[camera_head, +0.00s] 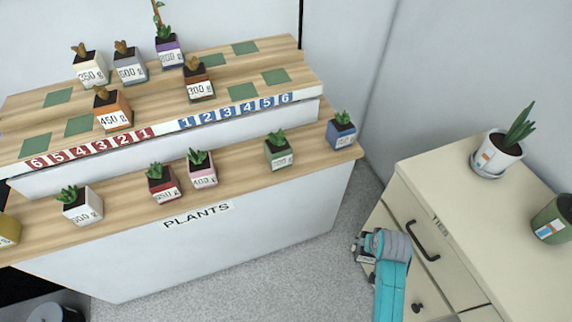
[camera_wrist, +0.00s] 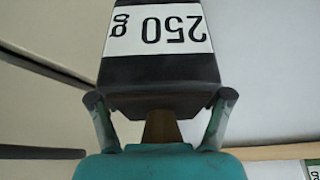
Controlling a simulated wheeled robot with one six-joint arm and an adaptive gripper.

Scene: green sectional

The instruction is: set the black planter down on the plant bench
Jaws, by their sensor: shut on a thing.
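The black planter (camera_wrist: 158,70) fills the upper middle of the wrist view, with a white "250 g" label upside down there. My gripper (camera_wrist: 162,98) is shut on it, one finger on each side. In the head view my gripper (camera_head: 366,246) is at the lower right, beside the cream cabinet and apart from the bench; the planter is mostly hidden there. The plant bench (camera_head: 238,176) is the wooden lower ledge marked "PLANTS". It holds several small potted plants, with bare wood between the pink planter (camera_head: 203,172) and the green planter (camera_head: 278,154).
A raised wooden tier (camera_head: 150,92) with green squares and more labelled planters stands behind the ledge. A blue planter (camera_head: 341,132) is at the ledge's right end. The cream cabinet (camera_head: 445,190) bears a white pot (camera_head: 497,158). Grey floor (camera_head: 310,265) lies between bench and cabinet.

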